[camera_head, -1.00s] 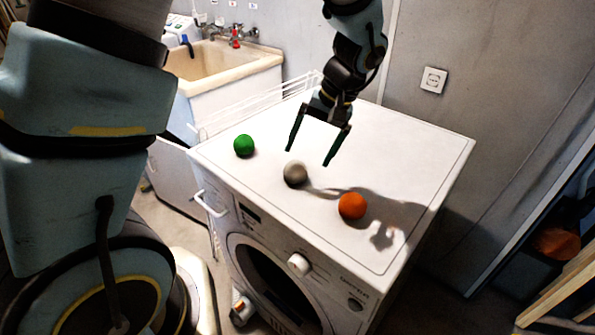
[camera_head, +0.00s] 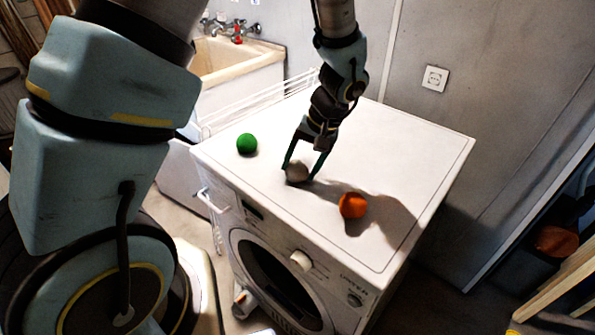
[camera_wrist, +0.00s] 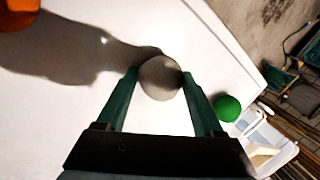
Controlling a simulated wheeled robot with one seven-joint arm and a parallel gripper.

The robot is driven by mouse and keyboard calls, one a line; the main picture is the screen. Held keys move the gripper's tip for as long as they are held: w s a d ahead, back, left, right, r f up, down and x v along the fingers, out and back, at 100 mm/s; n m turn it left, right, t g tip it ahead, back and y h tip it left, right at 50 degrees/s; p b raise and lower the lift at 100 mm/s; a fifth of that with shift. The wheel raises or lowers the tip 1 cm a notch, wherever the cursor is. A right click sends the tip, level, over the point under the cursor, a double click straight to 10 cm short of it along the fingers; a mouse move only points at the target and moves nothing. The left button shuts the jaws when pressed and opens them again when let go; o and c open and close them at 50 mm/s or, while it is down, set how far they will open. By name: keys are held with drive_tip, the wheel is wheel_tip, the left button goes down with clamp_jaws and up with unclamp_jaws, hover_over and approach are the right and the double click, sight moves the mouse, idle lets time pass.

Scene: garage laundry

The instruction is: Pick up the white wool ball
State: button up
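The white wool ball (camera_head: 297,172), greyish in the shade, rests on the white top of the washing machine (camera_head: 408,150), near its front edge. My gripper (camera_head: 298,175) is down at the ball with one green finger on each side. In the wrist view, the ball (camera_wrist: 160,78) sits between the fingertips (camera_wrist: 161,79), and both appear to touch it. The gripper appears shut on the ball, which still looks to be on the machine top; part of it is hidden by the fingers.
A green ball (camera_head: 247,144) lies to the left and an orange ball (camera_head: 353,205) to the right on the same top. A white wire rack (camera_head: 262,97) and a sink (camera_head: 225,60) stand behind. The back right of the top is clear.

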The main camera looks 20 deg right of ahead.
drive_tip(key=c, duration=1)
